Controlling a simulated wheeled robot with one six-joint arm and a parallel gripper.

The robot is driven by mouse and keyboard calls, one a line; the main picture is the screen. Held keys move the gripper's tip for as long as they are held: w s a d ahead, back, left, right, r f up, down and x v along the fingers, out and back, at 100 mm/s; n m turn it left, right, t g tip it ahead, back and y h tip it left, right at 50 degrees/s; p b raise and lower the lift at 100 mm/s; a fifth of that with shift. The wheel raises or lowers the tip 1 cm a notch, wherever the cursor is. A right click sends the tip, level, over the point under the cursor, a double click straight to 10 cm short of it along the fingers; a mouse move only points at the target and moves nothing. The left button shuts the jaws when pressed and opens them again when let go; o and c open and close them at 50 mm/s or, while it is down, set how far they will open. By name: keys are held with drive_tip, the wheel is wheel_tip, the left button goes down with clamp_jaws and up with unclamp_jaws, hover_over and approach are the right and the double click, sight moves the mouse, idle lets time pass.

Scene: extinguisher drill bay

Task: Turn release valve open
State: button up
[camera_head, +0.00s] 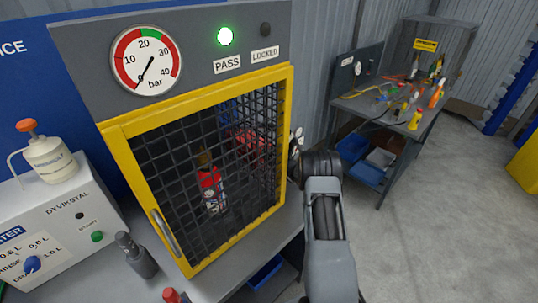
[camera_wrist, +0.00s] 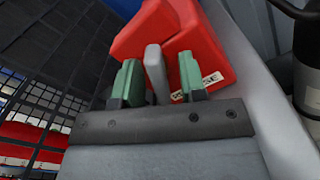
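In the wrist view, my gripper (camera_wrist: 160,82) is open, with its two green finger pads on either side of a grey upright lever (camera_wrist: 155,70). The lever is nearer the left pad, with a clear gap to the right pad. Just behind is a red valve body (camera_wrist: 205,50) with a white label, partly hidden by the right finger and ending in "SE". Whether the lever belongs to this red body cannot be told for certain. In the head view, my arm reaches the right side of the test cabinet; my gripper is hidden there.
The yellow-framed mesh cabinet (camera_head: 118,150) holds a red extinguisher (camera_head: 211,188). Above it are a pressure gauge (camera_head: 146,60) and a lit green lamp (camera_head: 225,36) over "PASS". A white filler unit (camera_head: 60,230) stands left. A cluttered workbench (camera_head: 425,125) stands right; open floor lies before it.

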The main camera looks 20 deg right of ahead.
drive_tip(key=shift+c, duration=0.3)
clamp_jaws()
drive_tip(key=shift+f+b, duration=0.1)
drive_tip(key=shift+b, duration=0.2)
drive_tip(key=n+b, duration=0.1)
drive_tip(key=b, duration=0.2)
drive_tip(key=shift+f+n+b, duration=0.3)
drive_tip(key=shift+n+b, duration=0.1)
drive_tip(key=n+b, duration=0.1)
drive_tip(key=b, duration=0.2)
drive_tip(key=n+b, duration=0.3)
drive_tip(key=b, duration=0.2)
drive_tip(key=shift+r, duration=0.2)
drive_tip(key=shift+b, duration=0.4)
drive_tip(key=shift+r+n, duration=0.2)
drive_tip(key=shift+n, duration=0.2)
